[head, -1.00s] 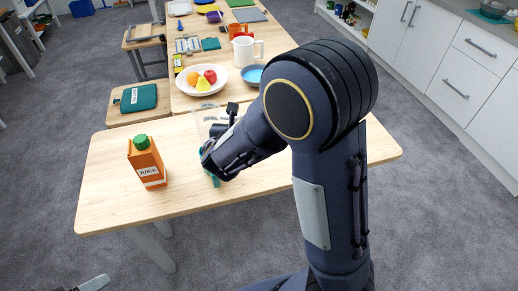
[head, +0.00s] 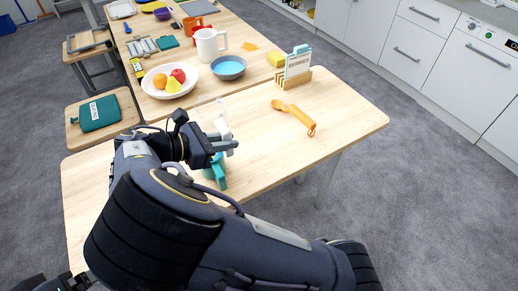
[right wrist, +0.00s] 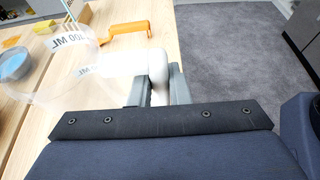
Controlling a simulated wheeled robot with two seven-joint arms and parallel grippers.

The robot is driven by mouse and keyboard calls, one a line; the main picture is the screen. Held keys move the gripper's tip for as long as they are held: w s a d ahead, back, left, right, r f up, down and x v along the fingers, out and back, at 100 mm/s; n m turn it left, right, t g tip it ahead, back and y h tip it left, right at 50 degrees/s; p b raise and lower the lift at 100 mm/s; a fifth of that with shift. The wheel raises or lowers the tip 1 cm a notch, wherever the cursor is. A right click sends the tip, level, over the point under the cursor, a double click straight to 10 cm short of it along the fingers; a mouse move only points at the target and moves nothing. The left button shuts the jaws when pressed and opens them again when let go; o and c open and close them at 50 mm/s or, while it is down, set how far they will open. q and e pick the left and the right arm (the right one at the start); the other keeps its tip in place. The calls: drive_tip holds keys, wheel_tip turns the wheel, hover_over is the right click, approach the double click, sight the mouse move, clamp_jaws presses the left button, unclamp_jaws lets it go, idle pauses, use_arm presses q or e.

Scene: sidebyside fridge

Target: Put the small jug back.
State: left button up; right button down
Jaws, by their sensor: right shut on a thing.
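The small jug (right wrist: 62,75) is clear, with dark ML markings and a white handle (right wrist: 147,65), on the left of the right wrist view. My right gripper (right wrist: 158,85) is shut on its white handle. In the head view my right gripper (head: 230,148) is over the near table, and the handle (head: 222,122) shows just behind it. The clear body is hard to make out there. I cannot tell whether the jug touches the table. My left gripper's fingers do not show.
A teal object (head: 218,172) is just below my right gripper. Behind are a fruit plate (head: 170,82), a blue bowl (head: 228,67) and a white pitcher (head: 209,43). The front right tabletop is clear.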

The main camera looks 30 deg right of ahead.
drive_tip(key=shift+d, duration=0.1)
drive_tip(key=d+f, duration=0.4)
drive_tip(key=w+d+f, duration=0.1)
drive_tip(key=d+f, duration=0.3)
drive_tip(key=d, duration=0.1)
drive_tip(key=d+f+p, duration=0.1)
drive_tip(key=d+f, duration=0.2)
drive_tip(key=d, duration=0.1)
drive_tip(key=shift+w+d+f, duration=0.25)
drive_tip(key=shift+d+f, duration=0.15)
drive_tip(key=shift+f, duration=0.4)
